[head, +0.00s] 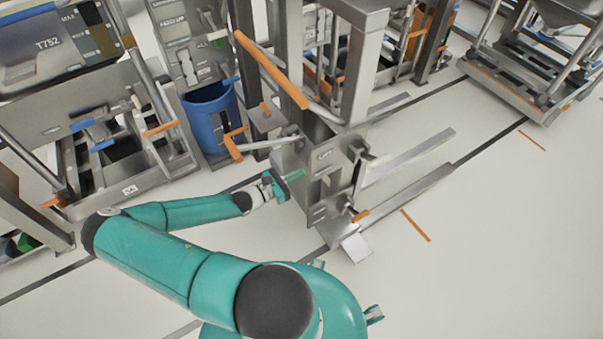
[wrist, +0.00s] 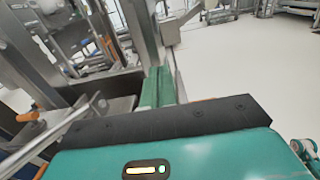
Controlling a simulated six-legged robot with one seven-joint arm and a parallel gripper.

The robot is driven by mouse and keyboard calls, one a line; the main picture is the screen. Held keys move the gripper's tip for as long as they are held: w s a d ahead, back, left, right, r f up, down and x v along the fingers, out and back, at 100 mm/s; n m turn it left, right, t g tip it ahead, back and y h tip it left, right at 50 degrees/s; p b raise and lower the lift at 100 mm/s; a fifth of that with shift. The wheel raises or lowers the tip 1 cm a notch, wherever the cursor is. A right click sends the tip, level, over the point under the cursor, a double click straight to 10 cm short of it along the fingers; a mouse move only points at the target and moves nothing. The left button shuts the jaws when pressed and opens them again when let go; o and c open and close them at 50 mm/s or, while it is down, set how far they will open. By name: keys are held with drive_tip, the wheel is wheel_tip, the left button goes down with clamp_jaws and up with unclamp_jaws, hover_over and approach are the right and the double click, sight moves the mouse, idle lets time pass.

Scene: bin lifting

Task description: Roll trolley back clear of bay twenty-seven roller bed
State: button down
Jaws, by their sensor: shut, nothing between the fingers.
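A steel trolley with a tall mast, a box-like body (head: 325,172) and long low legs stands in the middle of the head view. A long orange handle (head: 272,70) slants along its upper left. My gripper (head: 290,177) is shut and empty close to the trolley body's left side; I cannot tell whether it touches. In the wrist view the green fingers (wrist: 156,86) are together beside a steel upright. I cannot make out a bay number twenty-seven or clearly identify its roller bed.
A blue bin (head: 210,118) stands behind my gripper. A steel rack with a grey container marked T752 (head: 50,45) is at the left. Another steel cart (head: 520,85) is at the upper right. The pale floor (head: 480,240) at the lower right is clear, with dark and orange lines.

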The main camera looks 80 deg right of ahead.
drive_tip(key=v, duration=1.1)
drive_tip(key=c, duration=2)
unclamp_jaws()
drive_tip(key=shift+w+a, duration=0.2)
drive_tip(key=o, duration=0.7)
drive_tip(key=shift+w+a+r, duration=0.1)
drive_tip(key=shift+o, duration=0.9)
drive_tip(key=shift+w+r, duration=0.15)
drive_tip(key=shift+w, duration=0.05)
drive_tip(key=w+d+r+m+t+h, duration=0.2)
drive_tip(key=w+d+r+m, duration=0.15)
drive_tip(key=d+r, duration=0.35)
drive_tip(key=w+d+r+m+t+h, duration=0.1)
drive_tip(key=w+d+r+m+h, duration=0.15)
drive_tip(key=d+r+m, duration=0.45)
drive_tip(key=w+d+r+m+t+h, duration=0.2)
drive_tip(key=w+d+r, duration=0.2)
drive_tip(key=r, duration=0.7)
drive_tip(key=shift+y, duration=0.35)
drive_tip(key=x, duration=1.3)
drive_tip(key=shift+s+d+f, duration=0.1)
drive_tip(key=shift+d+f, duration=0.1)
drive_tip(key=shift+f, duration=0.05)
drive_tip(key=shift+c, duration=0.2)
